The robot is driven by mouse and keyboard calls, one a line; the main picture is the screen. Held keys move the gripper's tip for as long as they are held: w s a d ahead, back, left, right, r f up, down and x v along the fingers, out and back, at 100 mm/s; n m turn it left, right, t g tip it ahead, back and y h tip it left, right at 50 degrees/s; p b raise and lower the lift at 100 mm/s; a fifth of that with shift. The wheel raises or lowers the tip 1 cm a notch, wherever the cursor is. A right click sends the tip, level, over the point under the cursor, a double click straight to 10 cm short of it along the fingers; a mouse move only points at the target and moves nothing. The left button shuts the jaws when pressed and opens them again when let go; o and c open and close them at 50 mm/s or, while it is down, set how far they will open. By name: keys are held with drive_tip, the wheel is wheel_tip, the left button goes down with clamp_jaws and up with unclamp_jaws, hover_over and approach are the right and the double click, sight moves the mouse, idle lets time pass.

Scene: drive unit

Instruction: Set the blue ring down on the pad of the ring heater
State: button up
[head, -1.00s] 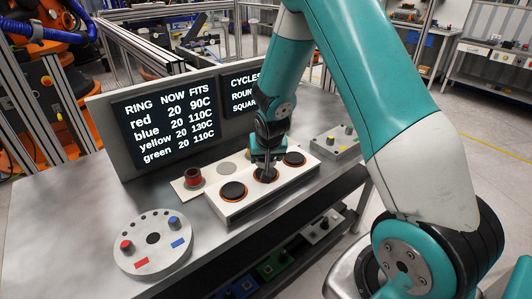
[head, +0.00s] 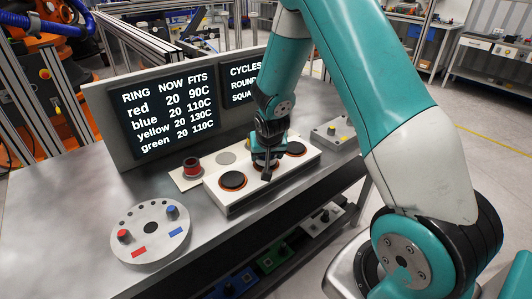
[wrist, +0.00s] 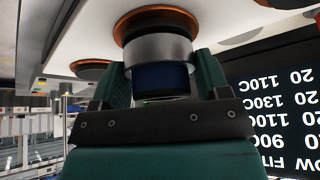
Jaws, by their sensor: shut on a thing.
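The ring heater is a white box (head: 222,199) with round dark pads in orange rims, such as the front-left pad (head: 233,180). My gripper (head: 266,162) is over its middle pad, which it mostly covers in the head view. In the wrist view my gripper (wrist: 163,92) is shut on the blue ring (wrist: 160,78), which shows as a dark blue band between the fingers. A silver band (wrist: 158,47) lies between the blue part and the orange-rimmed pad (wrist: 157,17). The silver part appears at or very close to the pad; contact is hard to tell.
A red ring (head: 191,167) stands on a pale plate left of the heater. A grey disc (head: 150,232) with red and blue pieces is at the front left. A display board (head: 160,115) stands behind. A box with knobs (head: 334,134) lies to the right.

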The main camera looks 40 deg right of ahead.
drive_tip(key=shift+f, duration=0.15)
idle(0.4)
drive_tip(key=o, duration=1.5)
drive_tip(key=b+v, duration=0.1)
drive_tip(key=v, duration=1.6)
drive_tip(key=shift+s+a+r, duration=0.1)
drive_tip(key=shift+r, duration=0.1)
